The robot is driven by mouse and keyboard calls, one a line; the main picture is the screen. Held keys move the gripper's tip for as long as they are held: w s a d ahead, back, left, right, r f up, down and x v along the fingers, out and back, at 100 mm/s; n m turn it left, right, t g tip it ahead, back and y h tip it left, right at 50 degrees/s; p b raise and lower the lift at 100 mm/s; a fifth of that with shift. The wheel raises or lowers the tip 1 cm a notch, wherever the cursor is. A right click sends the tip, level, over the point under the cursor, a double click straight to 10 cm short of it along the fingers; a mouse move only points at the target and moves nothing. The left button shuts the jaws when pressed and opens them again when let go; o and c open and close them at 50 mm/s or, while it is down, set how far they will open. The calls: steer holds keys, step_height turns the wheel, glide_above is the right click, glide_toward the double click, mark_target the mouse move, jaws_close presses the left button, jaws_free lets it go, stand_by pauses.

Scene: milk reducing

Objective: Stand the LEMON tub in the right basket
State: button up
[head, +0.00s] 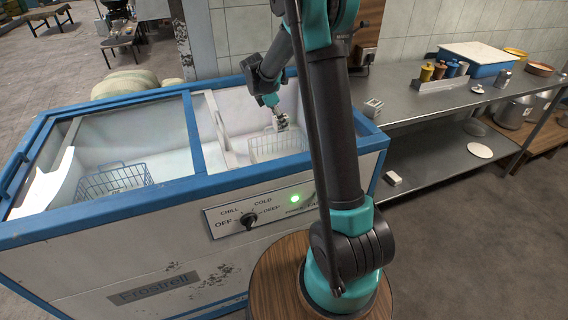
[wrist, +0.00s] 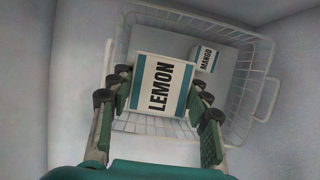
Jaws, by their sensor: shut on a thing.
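The LEMON tub (wrist: 162,85) is a white tub with teal bands and black lettering, in the middle of the wrist view. My gripper (wrist: 160,100) is shut on it, one finger on each side. The tub is over the white wire right basket (wrist: 262,92) inside the freezer; I cannot tell whether it touches the basket floor. In the head view, my gripper (head: 281,122) reaches down into the freezer's right section above the right basket (head: 280,146). A MANGO tub (wrist: 204,59) sits in the basket's upper right corner, beside and apart from the LEMON tub.
The blue-rimmed freezer (head: 120,218) has a divider between its sections. Another wire basket (head: 112,182) stands in the left section under a glass lid. A steel counter (head: 420,100) with a blue box (head: 480,60) and several jars is at right. A white tub (head: 373,106) stands on the counter.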

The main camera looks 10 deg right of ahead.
step_height(320, 180, down, 17)
steer(key=shift+f, duration=0.2)
stand_by(0.3)
steer(key=shift+f, duration=0.15)
steer(key=o, duration=1.3)
steer(key=shift+c, duration=0.2)
steer(key=v, duration=1.2)
steer(key=shift+o, duration=0.2)
